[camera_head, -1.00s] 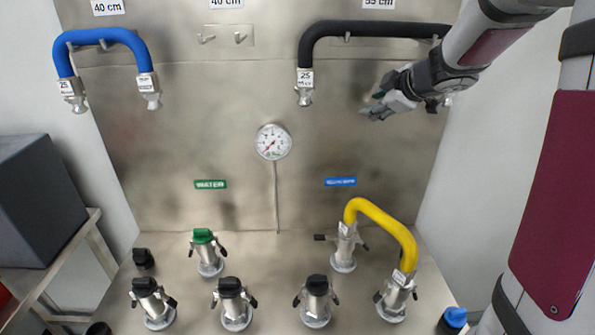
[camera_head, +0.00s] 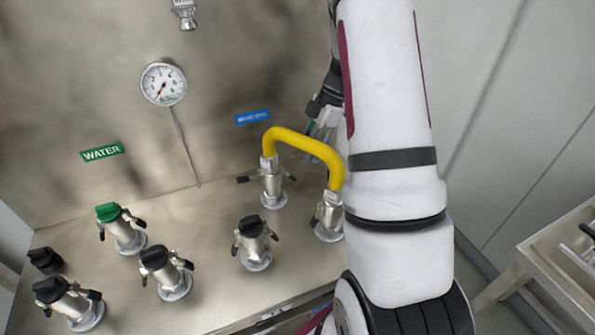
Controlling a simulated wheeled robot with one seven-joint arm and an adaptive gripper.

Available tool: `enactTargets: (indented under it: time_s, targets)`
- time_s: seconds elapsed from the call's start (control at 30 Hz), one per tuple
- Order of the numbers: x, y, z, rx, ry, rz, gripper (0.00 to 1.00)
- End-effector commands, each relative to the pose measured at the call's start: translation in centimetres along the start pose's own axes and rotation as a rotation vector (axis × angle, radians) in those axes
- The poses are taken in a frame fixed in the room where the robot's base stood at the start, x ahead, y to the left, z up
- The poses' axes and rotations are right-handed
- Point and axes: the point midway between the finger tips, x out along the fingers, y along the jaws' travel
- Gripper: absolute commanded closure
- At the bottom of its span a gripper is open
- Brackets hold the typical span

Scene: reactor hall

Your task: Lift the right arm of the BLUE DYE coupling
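The blue label (camera_head: 253,117) on the back panel is too small to read surely. Below it stands the metal coupling (camera_head: 271,190), with the left end of the yellow hose (camera_head: 305,142) on it. Its left arm (camera_head: 243,179) sticks out roughly level. Its right arm (camera_head: 290,177) is a short dark lever, angled slightly down beside the body. My gripper (camera_head: 318,130) is behind and above the yellow hose, to the right of this coupling and apart from its right arm. My forearm hides much of the gripper, so its opening does not show clearly.
The hose's other end sits on a front right coupling (camera_head: 328,216), close to my arm. A green-capped coupling (camera_head: 121,228) stands below the WATER label (camera_head: 102,152). Several black-capped couplings, one here (camera_head: 254,243), line the deck. A gauge (camera_head: 163,84) hangs behind. A table (camera_head: 560,245) stands right.

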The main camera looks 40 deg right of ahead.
Motion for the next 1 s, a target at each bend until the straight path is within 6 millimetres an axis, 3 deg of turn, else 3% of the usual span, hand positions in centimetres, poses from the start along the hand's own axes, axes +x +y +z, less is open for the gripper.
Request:
enactTargets:
  time_s: [0.2, 0.4, 0.87, 1.0]
  targets:
    - [4.3, 0.0, 0.0, 0.001, 0.002, -0.001, 0.63]
    - [7.0, 0.0, 0.0, 0.000, 0.001, 0.001, 0.63]
    - [8.2, 0.1, 0.0, -0.001, 0.000, 0.003, 0.63]
    - [8.2, 0.1, 0.0, -0.001, 0.000, 0.003, 0.93]
